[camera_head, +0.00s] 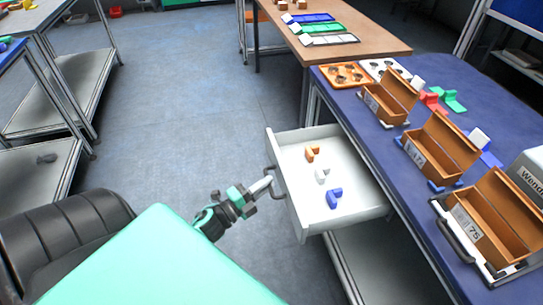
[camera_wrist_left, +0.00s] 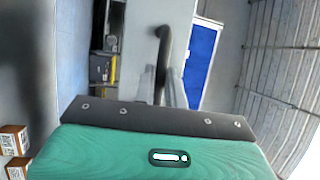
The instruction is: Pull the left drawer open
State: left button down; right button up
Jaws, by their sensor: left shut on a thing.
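The left drawer (camera_head: 292,215) is a white box pulled well out of the blue-topped table, toward the left of the head view. Its dark curved handle (camera_head: 275,181) is on the front panel. My left gripper (camera_head: 266,186) is at that handle, shut on it. In the left wrist view the handle (camera_wrist_left: 162,42) rises between the two fingers of the left gripper (camera_wrist_left: 162,86), against the pale drawer front. An orange piece (camera_head: 312,153), a white piece (camera_head: 321,175) and a blue piece (camera_head: 334,198) lie inside the drawer. My right gripper is not in view.
The blue tabletop (camera_head: 375,140) holds several open brown boxes, such as one at the near end (camera_head: 490,225), and small coloured holders. A brown table (camera_head: 375,43) stands behind. A black chair (camera_head: 65,240) is at the lower left. The floor left of the drawer is clear.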

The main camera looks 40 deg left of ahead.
pick_arm(q)
jog(key=c, duration=1.5)
grip_release()
jog(key=shift+o, duration=0.2)
jog(key=shift+s, duration=0.1)
